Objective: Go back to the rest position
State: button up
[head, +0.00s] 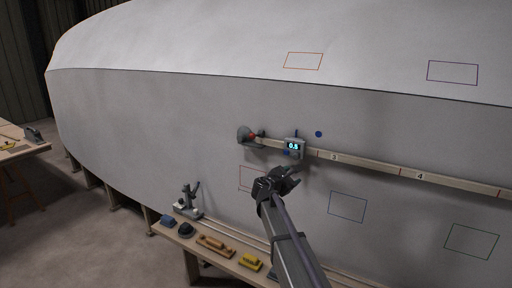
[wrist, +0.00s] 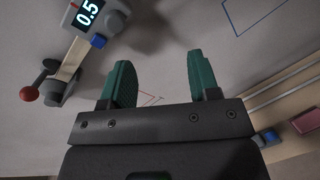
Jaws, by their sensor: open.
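My gripper (head: 278,184) is in front of the grey hull (head: 180,105), just below a wooden batten (head: 375,168). In the wrist view its two green fingers (wrist: 158,82) stand wide apart with nothing between them. A small gauge (head: 293,147) with a display reading 0.5 sits on the batten above my gripper. The gauge also shows at the upper left of the wrist view (wrist: 92,15). A clamp (head: 248,136) with a red knob is at the batten's left end. My gripper appears apart from both.
A bench (head: 228,262) below the hull holds a grey stand (head: 187,204), a wooden-handled tool (head: 215,244) and a yellow block (head: 250,262). Coloured outlined rectangles mark the hull, one of them blue (head: 347,207). Another table (head: 15,150) stands far left. Open floor lies between.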

jog(key=s+f+m+g+y, duration=0.25)
jog(key=s+f+m, duration=0.2)
jog(key=s, duration=0.35)
jog(key=s+d+f+m+g+y, duration=0.1)
jog(key=s+f+m+g, duration=0.2)
jog(key=s+m, duration=0.4)
jog(key=s+f+m+g+y, duration=0.2)
jog(key=s+f+m+g, duration=0.15)
jog(key=s, duration=0.55)
jog(key=s+a+f+m+g+y, duration=0.1)
jog(key=s+m+y, duration=0.1)
jog(key=s, duration=0.6)
jog(key=s+a+f+m+g+y, duration=0.1)
jog(key=s+a+f+m+y, duration=0.1)
jog(key=s, duration=0.6)
jog(key=shift+s+a+f+m+g+y, duration=0.2)
jog(key=shift+s+a+m+g+y, duration=0.15)
jog(key=shift+m+y, duration=0.55)
jog(key=shift+d, duration=0.1)
